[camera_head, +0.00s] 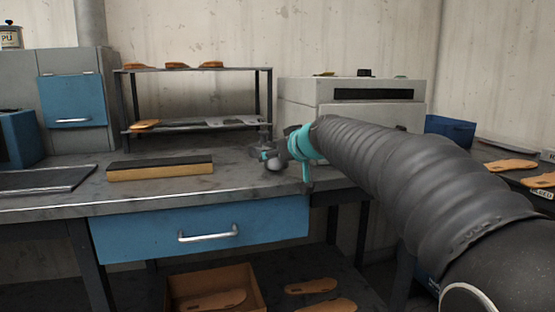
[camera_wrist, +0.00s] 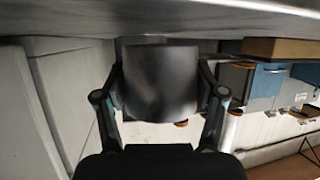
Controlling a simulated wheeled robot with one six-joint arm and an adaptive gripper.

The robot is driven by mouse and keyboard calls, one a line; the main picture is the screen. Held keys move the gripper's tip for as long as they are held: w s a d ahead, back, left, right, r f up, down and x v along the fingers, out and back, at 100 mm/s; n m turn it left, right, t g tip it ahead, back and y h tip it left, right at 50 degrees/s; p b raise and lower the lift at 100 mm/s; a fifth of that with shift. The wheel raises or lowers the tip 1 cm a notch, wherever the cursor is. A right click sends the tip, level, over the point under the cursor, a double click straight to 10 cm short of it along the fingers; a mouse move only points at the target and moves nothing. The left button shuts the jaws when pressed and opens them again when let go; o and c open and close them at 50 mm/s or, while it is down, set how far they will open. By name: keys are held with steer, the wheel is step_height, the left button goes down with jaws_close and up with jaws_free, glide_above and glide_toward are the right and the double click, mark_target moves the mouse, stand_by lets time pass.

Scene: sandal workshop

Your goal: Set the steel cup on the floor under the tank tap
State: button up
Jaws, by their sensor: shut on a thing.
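The steel cup (camera_wrist: 160,82) is a smooth grey metal cylinder in the middle of the wrist view. My gripper (camera_wrist: 162,85) is shut on it, with one finger on each side of its wall. In the head view my gripper (camera_head: 265,156) is small and dark, out over the workbench near the shelf rack's right leg. The cup cannot be told clearly from the gripper there. I cannot make out the tank or its tap in either view.
The grey workbench (camera_head: 60,204) has a blue drawer (camera_head: 200,231) and bears a dark-topped wooden block (camera_head: 160,170). A rack (camera_head: 271,98) with soles stands behind, a grey machine (camera_head: 350,95) to its right. A cardboard box (camera_head: 258,290) and loose soles (camera_head: 311,286) lie below.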

steer(key=shift+f, duration=0.45)
steer(key=shift+f, duration=0.2)
steer(key=o, duration=1.1)
steer(key=shift+o, duration=0.2)
steer(key=shift+r, duration=0.15)
steer(key=shift+r, duration=0.2)
steer(key=b+v, duration=0.1)
steer(key=v, duration=1.1)
steer(key=shift+f+b, duration=0.2)
steer(key=shift+b, duration=0.15)
